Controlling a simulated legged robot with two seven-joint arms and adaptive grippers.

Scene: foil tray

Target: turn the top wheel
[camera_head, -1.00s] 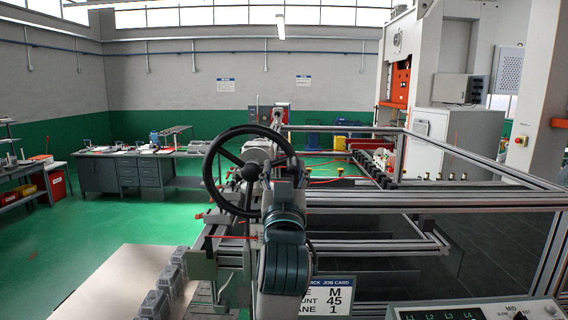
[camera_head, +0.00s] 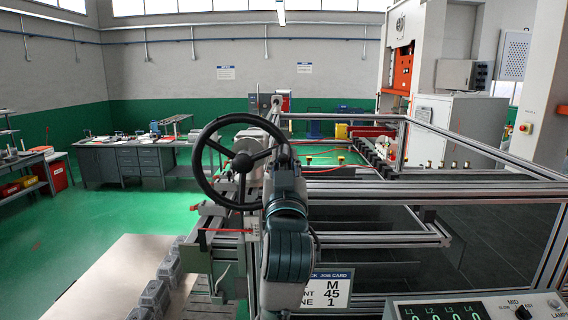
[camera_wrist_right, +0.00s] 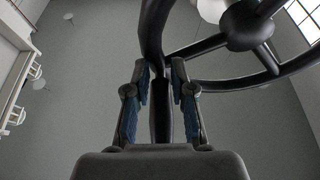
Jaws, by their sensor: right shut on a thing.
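The black top wheel (camera_head: 198,165) stands upright at the near left end of the metal frame in the head view, with spokes meeting at a round hub (camera_head: 242,162). My right arm covers part of its right side. In the right wrist view the wheel's hub (camera_wrist_right: 247,27) is at upper right. My right gripper (camera_wrist_right: 161,80) is shut on a dark bar-like part of the wheel, its two blue-padded fingers on either side. In the head view the fingertips are hidden behind my arm. My left gripper is not in view.
The aluminium frame (camera_head: 440,190) extends right of the wheel. A job card (camera_head: 335,290) and a control panel (camera_head: 470,308) are in front. Several grey blocks (camera_head: 155,297) sit beside a pale tabletop (camera_head: 110,275) at lower left.

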